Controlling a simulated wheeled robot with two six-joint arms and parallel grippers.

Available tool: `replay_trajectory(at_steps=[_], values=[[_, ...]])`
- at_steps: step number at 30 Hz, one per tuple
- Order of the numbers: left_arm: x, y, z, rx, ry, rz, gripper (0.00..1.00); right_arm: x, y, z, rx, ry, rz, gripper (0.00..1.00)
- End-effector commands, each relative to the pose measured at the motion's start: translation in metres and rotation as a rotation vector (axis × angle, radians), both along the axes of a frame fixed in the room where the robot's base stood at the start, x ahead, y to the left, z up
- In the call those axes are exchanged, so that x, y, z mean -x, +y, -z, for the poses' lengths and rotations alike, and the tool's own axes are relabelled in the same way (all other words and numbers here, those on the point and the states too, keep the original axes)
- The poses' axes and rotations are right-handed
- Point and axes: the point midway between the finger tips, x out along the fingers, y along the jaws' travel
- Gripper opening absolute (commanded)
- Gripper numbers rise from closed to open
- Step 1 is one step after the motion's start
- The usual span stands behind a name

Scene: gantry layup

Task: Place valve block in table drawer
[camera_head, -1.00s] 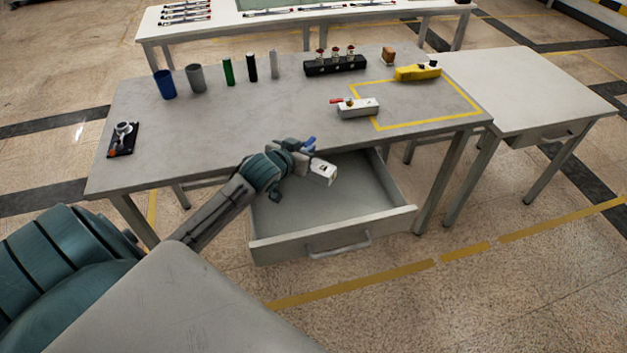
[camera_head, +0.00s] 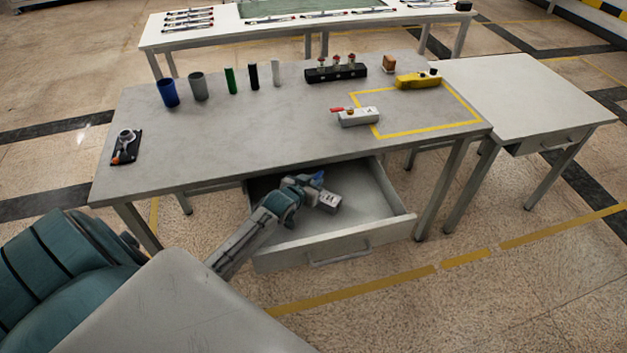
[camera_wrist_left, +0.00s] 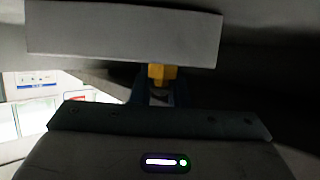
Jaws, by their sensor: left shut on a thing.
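The valve block (camera_head: 328,201) is a pale grey box with a blue handle (camera_head: 318,178). My left gripper (camera_head: 309,191) is shut on it, inside the open table drawer (camera_head: 368,200). In the left wrist view, the fingers (camera_wrist_left: 158,92) close around a brass-yellow stem below the grey block (camera_wrist_left: 125,35). I cannot tell whether the block touches the drawer floor. The drawer is pulled out from under the grey table, and its left part is partly hidden by my arm. My right gripper is not in view.
A similar block with a red handle (camera_head: 358,116) lies on the tabletop (camera_head: 235,135) by a yellow-taped outline. Cups, cylinders, a black valve rack (camera_head: 336,73) and a yellow tool (camera_head: 417,80) stand farther back. The table's front edge overhangs the drawer. The drawer's right side is clear.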

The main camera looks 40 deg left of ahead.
Motion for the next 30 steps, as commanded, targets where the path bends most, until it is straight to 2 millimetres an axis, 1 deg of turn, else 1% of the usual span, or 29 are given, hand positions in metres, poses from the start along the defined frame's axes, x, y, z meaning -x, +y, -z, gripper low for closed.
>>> replay_trajectory(at_steps=[4, 11, 12, 14, 15, 22, 24, 26, 30], values=[[0.0, 0.0, 0.001, -0.001, -0.005, 0.001, 0.0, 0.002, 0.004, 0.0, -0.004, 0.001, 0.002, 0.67], [0.0, 0.0, 0.004, 0.0, -0.004, 0.001, 0.0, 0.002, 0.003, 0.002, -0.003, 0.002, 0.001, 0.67], [0.0, 0.0, 0.004, -0.001, -0.002, 0.001, 0.21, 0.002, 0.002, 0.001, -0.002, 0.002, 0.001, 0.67], [0.0, 0.0, 0.004, -0.001, -0.002, 0.001, 0.33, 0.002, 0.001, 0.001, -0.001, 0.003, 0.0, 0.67], [0.0, 0.0, 0.004, -0.001, -0.002, 0.001, 0.37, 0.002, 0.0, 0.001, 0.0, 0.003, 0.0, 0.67], [0.0, 0.0, 0.004, -0.001, -0.002, 0.0, 0.37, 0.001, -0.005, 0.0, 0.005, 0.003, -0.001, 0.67], [0.0, 0.0, 0.001, -0.001, -0.002, 0.0, 0.37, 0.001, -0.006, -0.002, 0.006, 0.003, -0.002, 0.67], [0.005, 0.0, 0.001, -0.002, 0.0, 0.001, 0.37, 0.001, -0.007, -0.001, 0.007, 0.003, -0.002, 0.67], [0.023, -0.001, -0.006, -0.004, 0.0, 0.003, 0.37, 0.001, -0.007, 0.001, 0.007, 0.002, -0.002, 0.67]])
